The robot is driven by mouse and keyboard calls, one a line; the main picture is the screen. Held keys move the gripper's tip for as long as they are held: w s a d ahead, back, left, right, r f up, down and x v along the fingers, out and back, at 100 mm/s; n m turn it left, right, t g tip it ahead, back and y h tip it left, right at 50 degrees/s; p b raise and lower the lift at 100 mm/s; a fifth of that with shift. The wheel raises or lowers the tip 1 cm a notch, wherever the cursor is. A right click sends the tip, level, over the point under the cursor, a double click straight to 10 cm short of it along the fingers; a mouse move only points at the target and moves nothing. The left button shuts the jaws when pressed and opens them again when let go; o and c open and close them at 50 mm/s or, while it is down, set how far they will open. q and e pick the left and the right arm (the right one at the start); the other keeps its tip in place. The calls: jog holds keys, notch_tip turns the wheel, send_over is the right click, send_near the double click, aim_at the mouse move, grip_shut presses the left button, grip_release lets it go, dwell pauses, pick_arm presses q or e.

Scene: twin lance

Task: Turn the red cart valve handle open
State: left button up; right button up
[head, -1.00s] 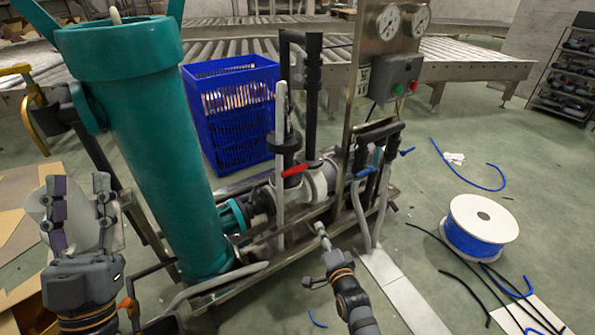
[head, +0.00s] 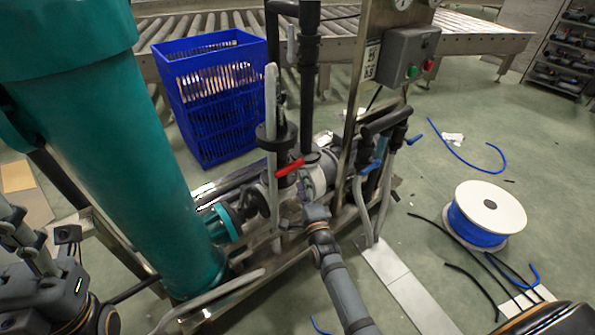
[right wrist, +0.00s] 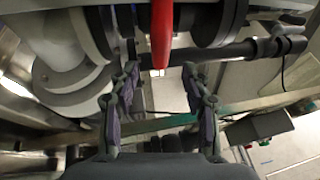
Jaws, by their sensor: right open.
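The red valve handle (head: 289,167) juts up and right from the grey valve body on the cart's pipework in the head view. In the right wrist view the red handle (right wrist: 162,32) hangs down from the top, near the middle, beyond my fingertips. My right gripper (head: 311,209) is just below and right of the handle, its fingers hard to make out in the head view. In the right wrist view the right gripper (right wrist: 160,80) is open and empty, with the handle's end lined up between its fingers. My left gripper (head: 22,240) is cut off at the left edge.
A teal cylinder (head: 110,160) stands left of the valve. Upright pipes (head: 309,80) and a control box (head: 408,58) rise behind it. A blue crate (head: 210,100) is behind, a blue-and-white spool (head: 486,212) on the floor at right. Floor beyond the cart is mostly open.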

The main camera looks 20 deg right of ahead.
aim_at(289, 167)
jog(key=w, duration=0.4)
jog(key=w+r+b, duration=0.1)
jog(key=shift+w+d, duration=0.2)
jog(key=shift+w, duration=0.2)
jog(key=shift+c, duration=0.2)
grip_shut()
